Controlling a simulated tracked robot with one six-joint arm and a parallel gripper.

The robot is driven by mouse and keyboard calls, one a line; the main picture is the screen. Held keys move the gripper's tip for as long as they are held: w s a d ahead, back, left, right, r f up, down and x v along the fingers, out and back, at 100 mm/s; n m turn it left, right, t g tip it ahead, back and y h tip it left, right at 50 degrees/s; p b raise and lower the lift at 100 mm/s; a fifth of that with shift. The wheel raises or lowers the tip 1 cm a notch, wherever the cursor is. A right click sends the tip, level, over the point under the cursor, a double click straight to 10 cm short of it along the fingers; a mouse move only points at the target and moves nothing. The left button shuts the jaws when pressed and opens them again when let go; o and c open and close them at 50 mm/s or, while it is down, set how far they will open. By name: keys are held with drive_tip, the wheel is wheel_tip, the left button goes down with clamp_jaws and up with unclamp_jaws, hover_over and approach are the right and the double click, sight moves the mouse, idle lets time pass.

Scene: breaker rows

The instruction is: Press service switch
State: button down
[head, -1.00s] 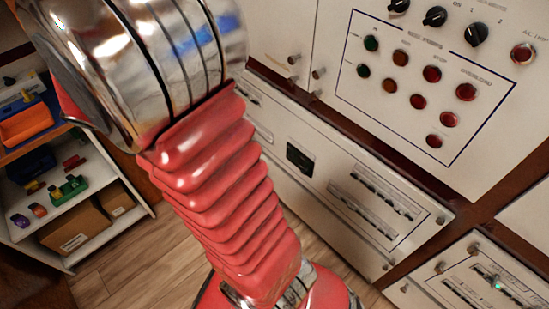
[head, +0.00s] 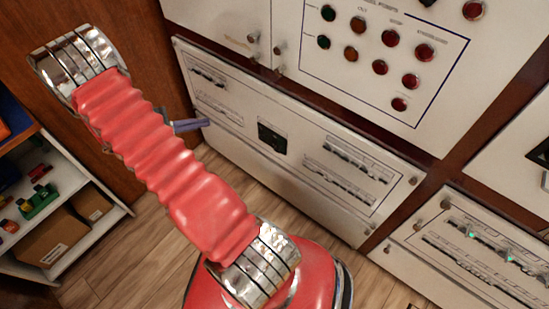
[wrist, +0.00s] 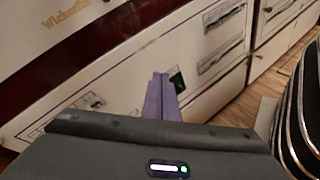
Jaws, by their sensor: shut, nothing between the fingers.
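My gripper (head: 205,122) is shut and empty, its slim purple fingers pointing right at the left part of the low white breaker panel (head: 232,130). The same fitting (head: 272,138) shows in the head view, at the panel's middle, right of the fingertips. I cannot tell whether it is the service switch; no label is readable. Contact with the panel cannot be made out.
Above is a white panel with red and green round buttons (head: 392,38). Another breaker panel (head: 480,245) with green lights stands at lower right. A white shelf (head: 100,228) with boxes is at left. Wooden floor (head: 150,255) lies between.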

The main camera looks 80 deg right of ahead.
drive_tip(key=s+d+f+n+g+h, duration=0.1)
drive_tip(key=s+d+f+n+h, duration=0.15)
drive_tip(key=d+f, duration=0.45)
drive_tip(key=n+t+h, duration=0.4)
drive_tip(key=n+h, duration=0.3)
drive_tip(key=n, duration=0.1)
approach(277, 151)
wheel_tip(277, 151, down, 3)
drive_tip(key=w+a, duration=0.1)
drive_tip(key=a, duration=0.1)
drive_tip(key=shift+d, duration=0.2)
drive_tip(key=shift+d, duration=0.15)
drive_tip(key=shift+x, duration=4.9)
drive_tip(key=shift+s, duration=0.15)
